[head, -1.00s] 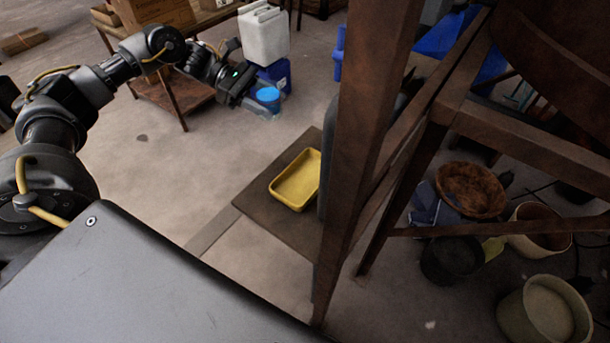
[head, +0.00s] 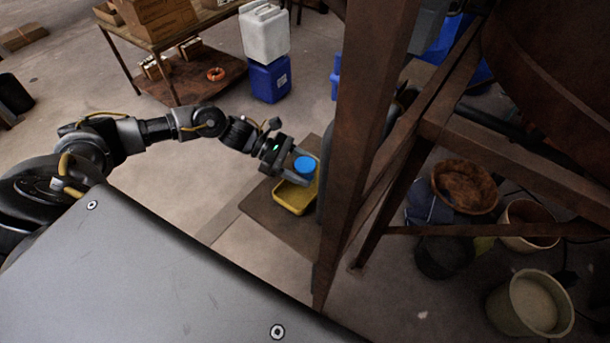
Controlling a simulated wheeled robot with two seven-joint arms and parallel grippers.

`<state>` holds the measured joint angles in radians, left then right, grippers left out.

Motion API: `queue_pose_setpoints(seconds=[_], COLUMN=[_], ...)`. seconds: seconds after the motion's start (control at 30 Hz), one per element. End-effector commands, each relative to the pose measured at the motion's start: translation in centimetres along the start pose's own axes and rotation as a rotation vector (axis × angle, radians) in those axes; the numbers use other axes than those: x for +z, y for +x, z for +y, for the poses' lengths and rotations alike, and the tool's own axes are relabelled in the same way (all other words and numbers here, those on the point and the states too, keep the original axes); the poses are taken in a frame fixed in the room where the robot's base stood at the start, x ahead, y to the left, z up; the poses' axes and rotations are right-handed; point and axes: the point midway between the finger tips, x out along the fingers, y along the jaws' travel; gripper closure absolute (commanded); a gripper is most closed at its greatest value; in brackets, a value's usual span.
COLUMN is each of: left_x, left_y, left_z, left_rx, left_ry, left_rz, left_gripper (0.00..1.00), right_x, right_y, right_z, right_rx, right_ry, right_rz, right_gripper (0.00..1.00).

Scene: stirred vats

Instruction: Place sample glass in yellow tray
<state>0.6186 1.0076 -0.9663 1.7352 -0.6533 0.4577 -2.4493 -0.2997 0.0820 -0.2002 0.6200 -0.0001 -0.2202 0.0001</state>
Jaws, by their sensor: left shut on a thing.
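The sample glass (head: 305,166) shows as a bright blue round top with a pale, see-through body below it. My left gripper (head: 297,168) is shut on the glass. Gripper and glass are over the yellow tray (head: 293,201), near its far part. I cannot tell whether the glass touches the tray floor. The tray lies on a brown board (head: 265,217) on the floor, and its far end is partly hidden by the gripper and glass. My right gripper is not in view.
A rusty frame post (head: 362,130) stands close to the right of the tray. Several buckets and a brown bowl (head: 464,186) stand beyond it on the right. White and blue canisters (head: 270,80) are stacked behind. The floor left of the board is clear.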

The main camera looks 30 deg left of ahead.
Motion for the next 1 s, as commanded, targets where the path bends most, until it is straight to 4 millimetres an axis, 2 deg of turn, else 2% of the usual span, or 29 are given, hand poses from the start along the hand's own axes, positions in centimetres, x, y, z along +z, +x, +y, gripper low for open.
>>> queue_pose_setpoints(seconds=[0.1,0.2,0.33,0.5,0.53,0.67,1.0], left_x=[-0.8,-2.0,-2.9,-3.1,-3.2,-3.2,-3.2], left_y=[0.9,1.4,1.8,1.8,1.8,1.8,1.5], left_z=[-0.3,-0.3,-0.3,-0.3,-0.4,-0.4,-0.3], left_rx=[-0.001,0.000,-0.002,-0.001,-0.002,-0.002,-0.001], left_ry=[-0.005,-0.003,0.000,0.001,-0.001,-0.001,-0.001], left_rz=[-0.002,-0.002,-0.002,-0.002,0.000,0.000,0.000], left_gripper=[0.80,0.80,0.80,0.80,0.42,0.25,0.23], right_x=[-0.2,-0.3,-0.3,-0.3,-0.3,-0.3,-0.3], right_y=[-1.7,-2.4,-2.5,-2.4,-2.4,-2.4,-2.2], right_z=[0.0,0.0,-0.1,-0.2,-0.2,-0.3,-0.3], right_rx=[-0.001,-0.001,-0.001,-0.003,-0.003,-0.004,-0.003], right_ry=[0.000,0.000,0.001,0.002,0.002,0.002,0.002], right_rz=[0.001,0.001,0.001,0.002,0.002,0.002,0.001], right_gripper=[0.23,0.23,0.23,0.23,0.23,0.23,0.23])
